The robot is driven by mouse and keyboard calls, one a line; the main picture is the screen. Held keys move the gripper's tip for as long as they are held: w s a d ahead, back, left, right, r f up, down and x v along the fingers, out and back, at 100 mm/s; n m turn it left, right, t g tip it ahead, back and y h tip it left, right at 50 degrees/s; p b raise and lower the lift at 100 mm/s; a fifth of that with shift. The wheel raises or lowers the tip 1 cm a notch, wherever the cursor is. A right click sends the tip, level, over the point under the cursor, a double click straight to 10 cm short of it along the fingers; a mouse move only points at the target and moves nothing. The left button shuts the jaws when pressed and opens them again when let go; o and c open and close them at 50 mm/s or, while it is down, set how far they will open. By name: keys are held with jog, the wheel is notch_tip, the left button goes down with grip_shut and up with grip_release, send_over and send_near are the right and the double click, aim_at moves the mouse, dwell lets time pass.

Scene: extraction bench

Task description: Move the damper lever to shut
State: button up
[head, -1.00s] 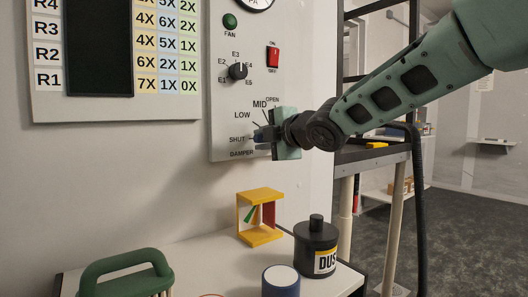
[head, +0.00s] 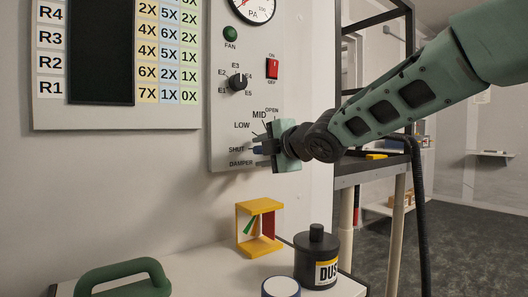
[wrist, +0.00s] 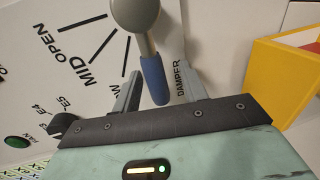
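The damper lever has a blue grip (wrist: 153,80) and a grey pivot end (wrist: 135,14) on the wall panel. In the head view the blue grip (head: 258,150) lies beside the SHUT label (head: 237,149). In the wrist view the lever points between the LOW line and the DAMPER label, and the SHUT label is hidden. My gripper (wrist: 158,90) is open, with one finger on each side of the blue grip. The left finger is close to the grip; a gap shows at the right finger. In the head view my gripper (head: 266,147) is at the panel's lower right.
The panel (head: 220,120) also carries a selector knob (head: 238,83), a red switch (head: 273,68) and a green fan button (head: 230,33). Below stand a yellow frame (head: 259,246), a black dust canister (head: 316,255) and a green handle (head: 123,276). A dark rack is at the right.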

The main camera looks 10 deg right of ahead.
jog(key=p+v, duration=0.5)
jog(key=v, duration=1.2)
jog(key=shift+s, duration=0.2)
jog(key=shift+s+d, duration=0.1)
